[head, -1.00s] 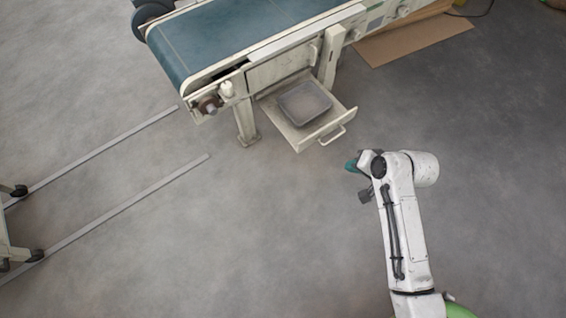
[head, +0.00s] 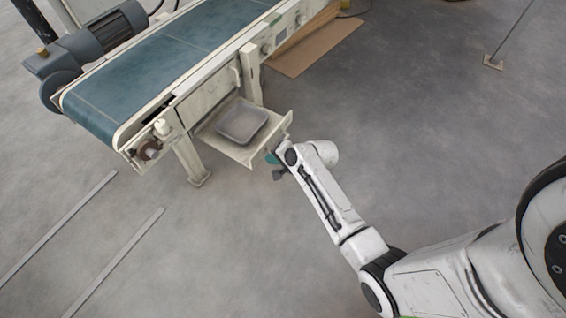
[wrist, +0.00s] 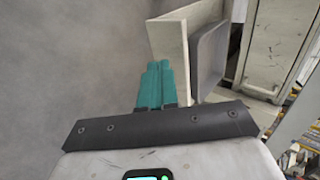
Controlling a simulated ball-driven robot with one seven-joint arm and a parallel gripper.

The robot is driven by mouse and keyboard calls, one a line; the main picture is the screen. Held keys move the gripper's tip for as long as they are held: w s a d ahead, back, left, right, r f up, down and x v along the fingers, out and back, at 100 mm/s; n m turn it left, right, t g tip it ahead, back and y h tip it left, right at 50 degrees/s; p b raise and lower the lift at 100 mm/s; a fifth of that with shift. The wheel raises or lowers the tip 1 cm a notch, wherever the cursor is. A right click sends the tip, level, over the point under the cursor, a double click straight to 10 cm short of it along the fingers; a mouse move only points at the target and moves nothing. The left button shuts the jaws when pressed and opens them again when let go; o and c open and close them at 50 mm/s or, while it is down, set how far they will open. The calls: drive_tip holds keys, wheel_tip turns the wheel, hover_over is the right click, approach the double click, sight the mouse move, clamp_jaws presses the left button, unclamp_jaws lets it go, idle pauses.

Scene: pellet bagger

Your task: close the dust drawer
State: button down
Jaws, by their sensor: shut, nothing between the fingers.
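The dust drawer (head: 225,147) is open, pulled out from under the conveyor, with a grey tray (head: 242,121) inside. My gripper (head: 271,157) is at the drawer's outer front panel; its teal fingers are shut together and empty. In the wrist view the fingertips (wrist: 157,66) sit beside the cream front panel (wrist: 169,50), close to it; I cannot tell whether they touch. The grey tray (wrist: 210,58) shows behind that panel. The drawer handle is not clearly visible now.
The conveyor with its blue belt (head: 180,62) stands above the drawer on cream legs (head: 190,162). A grey motor (head: 100,35) is at its far left. A cardboard sheet (head: 310,45) lies to the right. The floor in front is clear apart from two metal rails (head: 62,228).

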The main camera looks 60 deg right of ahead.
sight(258, 154)
drive_tip(key=shift+w+r+b, duration=0.15)
drive_tip(key=shift+w+b, duration=0.35)
drive_tip(key=shift+w, duration=1.1)
